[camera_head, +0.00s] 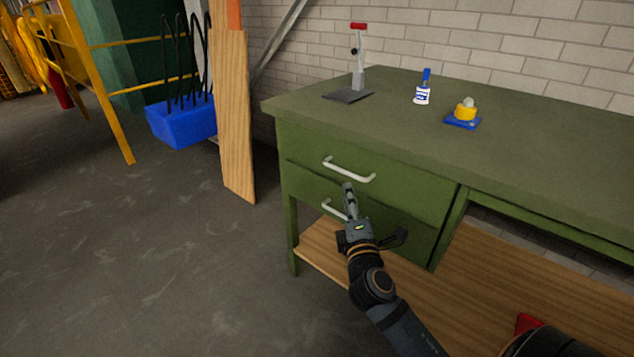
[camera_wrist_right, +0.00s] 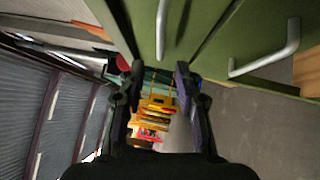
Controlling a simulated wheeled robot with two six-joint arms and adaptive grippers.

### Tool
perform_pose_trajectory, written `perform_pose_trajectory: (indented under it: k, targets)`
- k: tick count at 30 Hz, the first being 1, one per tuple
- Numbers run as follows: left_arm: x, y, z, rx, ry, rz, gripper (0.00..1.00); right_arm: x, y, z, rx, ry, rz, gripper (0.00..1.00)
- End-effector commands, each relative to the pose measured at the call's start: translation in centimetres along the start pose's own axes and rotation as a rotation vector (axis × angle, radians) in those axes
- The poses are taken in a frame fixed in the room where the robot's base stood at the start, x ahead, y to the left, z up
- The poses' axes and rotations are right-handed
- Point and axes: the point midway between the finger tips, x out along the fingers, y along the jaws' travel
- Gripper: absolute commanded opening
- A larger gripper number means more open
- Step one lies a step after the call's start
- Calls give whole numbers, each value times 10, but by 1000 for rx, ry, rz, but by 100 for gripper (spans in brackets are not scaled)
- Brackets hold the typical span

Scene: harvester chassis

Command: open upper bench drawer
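The green bench has an upper drawer (camera_head: 405,190) with a pale bar handle (camera_head: 348,170). The drawer front looks flush with the bench. A lower drawer with a similar handle (camera_head: 333,210) sits beneath it. My right gripper (camera_head: 349,195) is in front of the drawers, just below the upper handle in the head view, and hides part of the lower drawer. In the right wrist view my right gripper (camera_wrist_right: 158,75) is open, with nothing between its fingers. The upper handle (camera_wrist_right: 162,30) lies beyond the fingertips, and the lower handle (camera_wrist_right: 270,55) is to the right. My left gripper is not seen.
On the bench top (camera_head: 540,150) stand a red-topped lever tool (camera_head: 358,60), a blue-and-white bottle (camera_head: 422,92) and a yellow item on a blue base (camera_head: 464,115). Wooden boards (camera_head: 236,120) lean left of the bench, near a blue bin (camera_head: 182,125).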

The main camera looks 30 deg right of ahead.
Motion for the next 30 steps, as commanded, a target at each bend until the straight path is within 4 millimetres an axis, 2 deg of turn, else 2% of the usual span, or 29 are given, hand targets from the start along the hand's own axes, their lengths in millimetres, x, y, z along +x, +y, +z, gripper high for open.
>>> perform_pose_trajectory:
  k: [5, 12, 18, 22, 29, 30]
  targets:
    - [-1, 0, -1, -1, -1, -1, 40, 15, 2, 0, 0, 1, 1, 34]
    - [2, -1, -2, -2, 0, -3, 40, 66, 1, 0, 3, 0, -1, 34]
    - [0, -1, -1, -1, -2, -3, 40, 97, 0, 0, 4, 1, -2, 34]
    - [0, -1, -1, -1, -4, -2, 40, 105, 0, 0, 5, 2, -4, 34]
    - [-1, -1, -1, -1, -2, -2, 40, 106, 0, 0, 4, 2, -4, 34]
    - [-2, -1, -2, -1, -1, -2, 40, 105, 0, 0, 5, 2, -4, 31]
